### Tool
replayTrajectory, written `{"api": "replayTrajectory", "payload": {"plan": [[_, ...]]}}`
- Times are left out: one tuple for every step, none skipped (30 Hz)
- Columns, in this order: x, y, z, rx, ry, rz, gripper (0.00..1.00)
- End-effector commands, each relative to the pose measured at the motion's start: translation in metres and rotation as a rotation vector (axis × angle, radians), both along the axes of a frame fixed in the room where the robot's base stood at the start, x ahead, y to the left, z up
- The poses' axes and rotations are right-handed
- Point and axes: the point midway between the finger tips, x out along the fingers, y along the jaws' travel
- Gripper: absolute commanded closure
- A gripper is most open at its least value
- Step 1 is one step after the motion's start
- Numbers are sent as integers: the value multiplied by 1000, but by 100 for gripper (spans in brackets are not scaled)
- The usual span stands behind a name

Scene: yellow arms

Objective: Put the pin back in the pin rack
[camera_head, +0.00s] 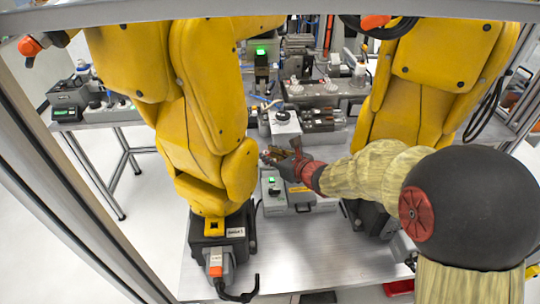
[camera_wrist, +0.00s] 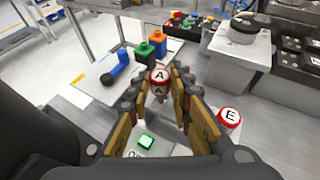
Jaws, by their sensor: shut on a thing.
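My gripper (camera_wrist: 162,85) is shut on a small red-and-white piece marked A (camera_wrist: 160,79), likely the pin. The piece sits between the fingertips, and its lower part is hidden between the finger pads. In the head view my gripper (camera_head: 283,160) is over the grey unit with a green display, and the held piece cannot be made out. A second red-and-white piece marked E (camera_wrist: 229,117) stands to the right of the fingers. I cannot tell for certain which fixture is the pin rack.
A grey unit with a lit green screen (camera_wrist: 146,141) lies below the fingers. Blue (camera_wrist: 116,71), green (camera_wrist: 143,50) and orange (camera_wrist: 158,38) pieces stand beyond. A white block (camera_head: 285,128) is close by. Large yellow arms (camera_head: 205,90) rise on both sides.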

Motion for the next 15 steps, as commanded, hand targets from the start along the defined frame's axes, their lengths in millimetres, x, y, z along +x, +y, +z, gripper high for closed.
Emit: {"api": "replayTrajectory", "payload": {"plan": [[0, 0, -2, 0, 0, 0, 96], [0, 0, -3, 0, 0, 0, 96], [0, 0, -4, 0, 0, 0, 96], [0, 0, -5, 0, 0, 0, 96], [0, 0, -6, 0, 0, 0, 96], [0, 0, -7, 0, 0, 0, 96], [0, 0, -8, 0, 0, 0, 96], [0, 0, -8, 0, 0, 0, 96], [0, 0, -10, 0, 0, 0, 96], [0, 0, -10, 0, 0, 0, 96], [0, 0, -11, 0, 0, 0, 96], [0, 0, -12, 0, 0, 0, 96], [0, 0, -13, 0, 0, 0, 96], [0, 0, -14, 0, 0, 0, 96], [0, 0, -15, 0, 0, 0, 96]]}}
